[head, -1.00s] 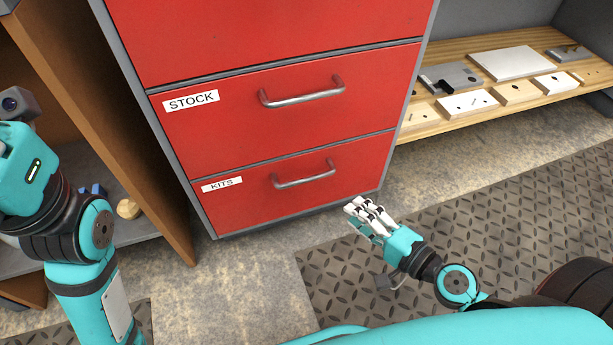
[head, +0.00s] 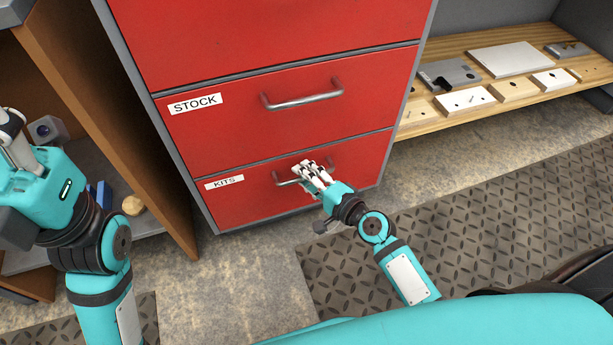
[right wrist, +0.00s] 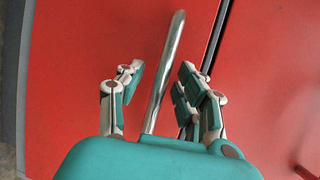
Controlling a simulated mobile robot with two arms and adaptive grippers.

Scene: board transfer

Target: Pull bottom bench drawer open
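The bottom drawer (head: 255,205) is red, bears the label KITS and is shut flush in the cabinet. Its metal bar handle (head: 284,182) is partly hidden behind my right gripper (head: 308,172) in the head view. In the right wrist view the handle (right wrist: 167,70) runs between the two spread finger sets of my right gripper (right wrist: 155,88), with gaps on both sides. That gripper is open around the handle. My left gripper (head: 18,150) is at the left edge of the head view, away from the drawer; its fingers are partly cut off.
The STOCK drawer (head: 230,125) with its handle (head: 303,101) is just above, also shut. A wooden shelf unit (head: 165,170) stands left. A low wooden shelf (head: 440,118) with plates and blocks is at right. The floor before the cabinet is clear.

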